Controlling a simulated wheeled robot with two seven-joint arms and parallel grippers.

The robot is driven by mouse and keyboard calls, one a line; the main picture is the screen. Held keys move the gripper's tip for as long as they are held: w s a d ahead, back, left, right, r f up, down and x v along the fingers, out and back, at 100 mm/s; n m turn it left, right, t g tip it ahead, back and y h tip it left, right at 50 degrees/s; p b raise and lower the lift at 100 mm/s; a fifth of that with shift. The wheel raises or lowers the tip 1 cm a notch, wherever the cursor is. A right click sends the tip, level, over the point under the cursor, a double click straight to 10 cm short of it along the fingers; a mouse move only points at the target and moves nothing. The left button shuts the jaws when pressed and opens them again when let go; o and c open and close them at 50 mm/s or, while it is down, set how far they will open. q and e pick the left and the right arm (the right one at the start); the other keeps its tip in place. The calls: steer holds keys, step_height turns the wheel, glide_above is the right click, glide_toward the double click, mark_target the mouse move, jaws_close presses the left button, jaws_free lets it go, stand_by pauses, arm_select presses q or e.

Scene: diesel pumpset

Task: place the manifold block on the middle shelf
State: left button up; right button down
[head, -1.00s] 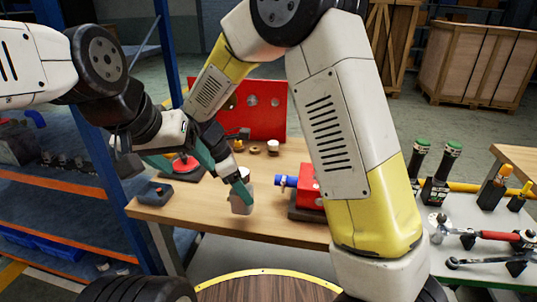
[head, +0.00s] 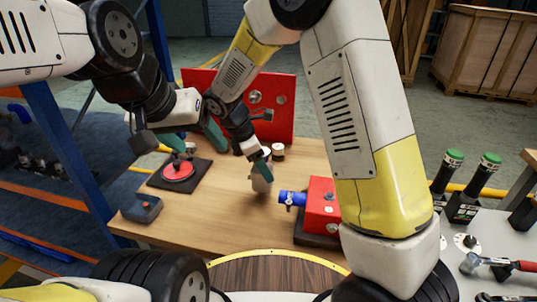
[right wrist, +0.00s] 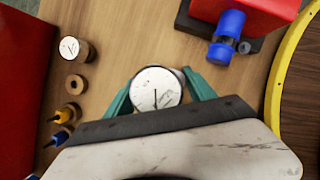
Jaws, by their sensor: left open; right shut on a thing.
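My right gripper (head: 261,160) is shut on a pale grey piece (head: 262,181) over the wooden table. In the right wrist view, the piece shows a round, scratched grey top (right wrist: 156,89) between the teal fingers (right wrist: 158,98). I cannot tell whether it touches the table, or for sure that it is the manifold block. My left gripper (head: 190,143) is open and empty, above and behind a red round part (head: 178,171) on a dark plate. A blue rack with orange-edged shelves (head: 60,194) stands at the left; its shelf levels are only partly seen.
A red block with a blue port (head: 322,207) sits right of the held piece. A red panel (head: 270,92) stands at the table's back, with small round parts (head: 278,150) before it. A dark button box (head: 142,207) lies front left. The table's (head: 215,215) front middle is clear.

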steer(key=shift+w+d, duration=0.15)
steer(key=shift+w, duration=0.35)
steer(key=shift+f, duration=1.75)
steer(key=shift+f, duration=0.15)
steer(key=shift+c, duration=1.5)
jaws_free()
